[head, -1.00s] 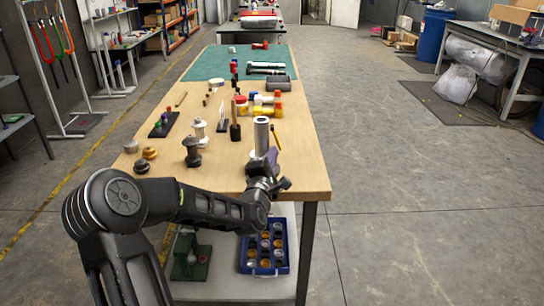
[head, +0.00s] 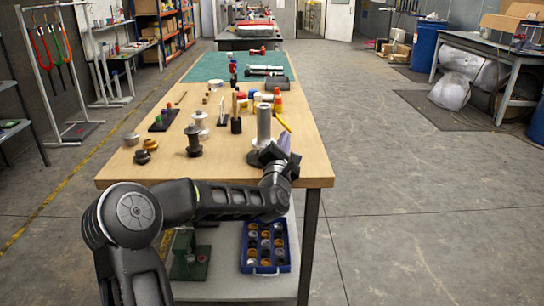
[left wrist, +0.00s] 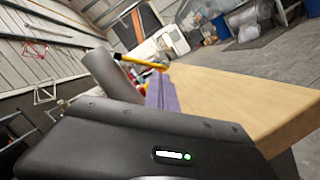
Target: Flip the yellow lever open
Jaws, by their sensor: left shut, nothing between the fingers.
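The yellow lever (head: 283,123) slants down to the right from beside the upper part of a grey upright cylinder (head: 264,127) with a dark round base near the bench's front right corner. In the left wrist view the lever (left wrist: 140,61) sticks out to the right from the tilted grey cylinder (left wrist: 112,78), its tip beyond my fingers. My left gripper (head: 284,142) has purple fingers, shut and empty, just right of the cylinder and below the lever. I cannot tell whether they touch it. The fingers also show in the left wrist view (left wrist: 160,92). My right gripper is out of view.
The wooden bench (head: 225,165) carries dark and silver spools (head: 193,142), small knobs and several bottles behind the cylinder. A blue bin (head: 287,257) of small parts stands on the lower shelf. The floor right of the bench is clear.

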